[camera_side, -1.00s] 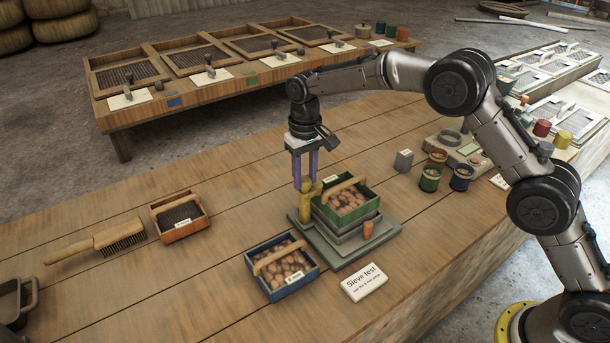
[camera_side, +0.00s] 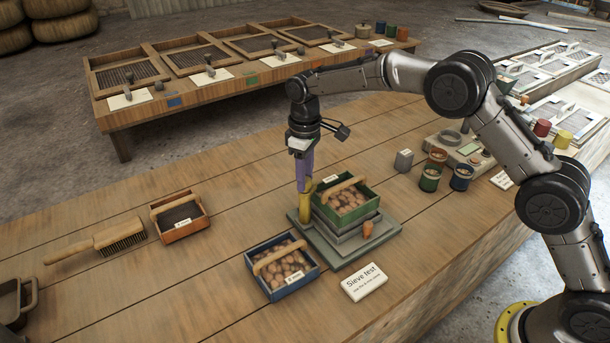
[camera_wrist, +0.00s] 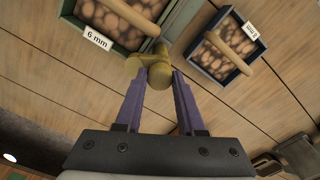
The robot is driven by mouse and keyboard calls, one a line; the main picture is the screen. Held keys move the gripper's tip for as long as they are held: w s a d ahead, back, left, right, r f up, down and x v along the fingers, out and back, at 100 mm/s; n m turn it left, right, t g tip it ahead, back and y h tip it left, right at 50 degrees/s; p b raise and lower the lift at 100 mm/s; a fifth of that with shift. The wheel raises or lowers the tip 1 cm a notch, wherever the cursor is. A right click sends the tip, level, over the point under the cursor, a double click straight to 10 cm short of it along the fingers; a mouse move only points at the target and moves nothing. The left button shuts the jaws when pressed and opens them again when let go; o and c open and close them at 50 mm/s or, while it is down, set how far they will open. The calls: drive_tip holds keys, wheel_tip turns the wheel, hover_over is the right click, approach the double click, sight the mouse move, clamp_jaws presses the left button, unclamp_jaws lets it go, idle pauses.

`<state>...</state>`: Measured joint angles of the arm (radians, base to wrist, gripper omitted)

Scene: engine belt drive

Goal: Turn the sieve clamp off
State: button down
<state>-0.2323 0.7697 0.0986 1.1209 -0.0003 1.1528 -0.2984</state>
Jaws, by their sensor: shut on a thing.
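The yellow sieve clamp (camera_side: 305,207) stands upright at the left corner of the sieve stand, beside the green sieve box (camera_side: 361,205). My gripper (camera_side: 304,187) points down with its purple fingers on the clamp's top. In the wrist view the clamp (camera_wrist: 154,68) shows between the two fingertips of my gripper (camera_wrist: 156,78), which is shut on it. The green box (camera_wrist: 72,30) carries a "6 mm" label, has a wooden handle and holds round brown pieces. The grey-green stand base (camera_side: 328,258) is under it. The finger contact is partly hidden in the side view.
A blue box (camera_side: 296,288) of brown pieces sits in front of the stand, near a "Sieve test" card (camera_side: 364,282). An orange box (camera_side: 180,232) and a brush (camera_side: 112,238) lie left. Small cups (camera_side: 430,178) and a grey block (camera_side: 403,160) are right.

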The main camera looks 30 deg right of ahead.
drive_tip(key=n, duration=0.6)
drive_tip(key=shift+r+n, duration=0.1)
drive_tip(key=shift+n, duration=0.2)
drive_tip(key=n, duration=0.5)
drive_tip(key=shift+n, duration=0.3)
drive_tip(key=c, duration=0.5)
unclamp_jaws()
wheel_tip(320, 180, up, 14)
drive_tip(key=shift+f, duration=0.1)
